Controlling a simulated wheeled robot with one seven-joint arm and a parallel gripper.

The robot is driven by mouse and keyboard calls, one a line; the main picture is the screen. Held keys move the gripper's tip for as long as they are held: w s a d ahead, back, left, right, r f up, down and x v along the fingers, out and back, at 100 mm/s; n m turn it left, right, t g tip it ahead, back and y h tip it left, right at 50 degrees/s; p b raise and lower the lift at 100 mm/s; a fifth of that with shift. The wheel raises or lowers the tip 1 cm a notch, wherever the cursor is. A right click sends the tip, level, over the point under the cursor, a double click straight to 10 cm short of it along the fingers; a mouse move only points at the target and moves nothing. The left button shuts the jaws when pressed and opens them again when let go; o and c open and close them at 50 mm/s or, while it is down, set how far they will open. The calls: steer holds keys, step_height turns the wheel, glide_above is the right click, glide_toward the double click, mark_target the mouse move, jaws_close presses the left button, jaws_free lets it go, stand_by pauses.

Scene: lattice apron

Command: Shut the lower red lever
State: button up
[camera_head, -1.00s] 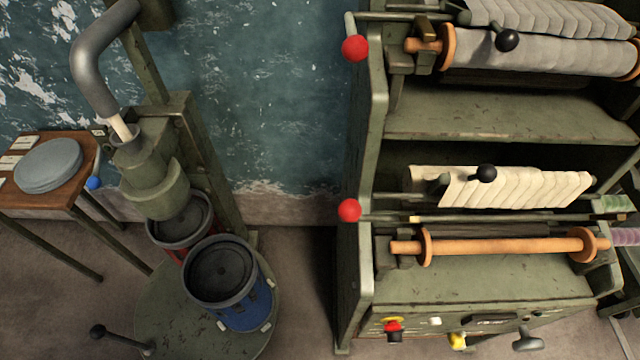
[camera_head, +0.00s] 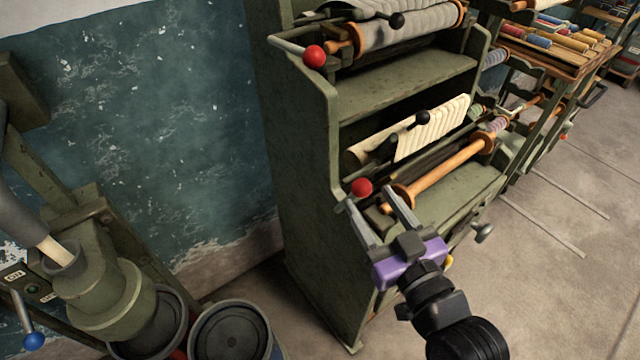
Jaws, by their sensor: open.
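The lower red lever shows its red ball knob (camera_head: 362,187) at the near left edge of the green machine (camera_head: 310,170), level with the lower roller. My gripper (camera_head: 371,203) is open, with its two grey fingers pointing up toward the knob. The knob appears between or just beyond the fingertips; I cannot tell whether they touch it. The lever's arm is mostly hidden behind the fingers. A second, upper red lever knob (camera_head: 314,56) sits higher on the same machine, on a pale rod.
An orange wooden roller (camera_head: 440,172) lies just right of the fingers. A black-knobbed lever (camera_head: 422,117) is above it. A green column machine (camera_head: 105,295) and a lidded drum (camera_head: 232,335) stand at lower left. Open floor (camera_head: 560,235) lies to the right.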

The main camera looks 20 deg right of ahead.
steer(key=shift+w+a+r, duration=0.1)
steer(key=shift+w, duration=0.3)
steer(key=w+p, duration=0.2)
steer(key=w, duration=0.4)
steer(key=shift+w, duration=0.4)
steer(key=shift+a, duration=0.1)
jaws_close()
stand_by(0.7)
